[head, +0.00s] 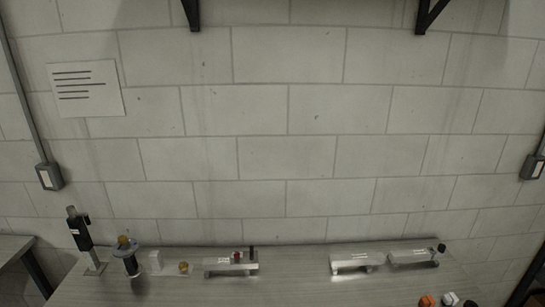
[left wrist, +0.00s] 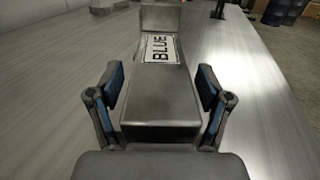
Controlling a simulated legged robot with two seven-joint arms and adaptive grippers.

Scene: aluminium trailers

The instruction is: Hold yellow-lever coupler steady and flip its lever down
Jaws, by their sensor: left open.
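My left gripper (left wrist: 160,88) is open in the left wrist view. Its two blue-padded fingers stand on either side of a grey metal trailer piece (left wrist: 160,108), with a gap at each side. No yellow lever shows in the left wrist view. In the head view, a dark upright part with a yellow-orange top (head: 124,242) stands at the left of the table; I cannot tell whether it is the yellow-lever coupler. Neither gripper shows in the head view, and my right gripper is in neither view.
The grey table (head: 290,290) runs along a block wall. A small brass piece (head: 183,267) and a tall black device (head: 79,230) are at left. Metal trailers (head: 217,265), (head: 350,263), (head: 408,258) stand near the back edge. Orange, white and black parts (head: 427,300) are at front right.

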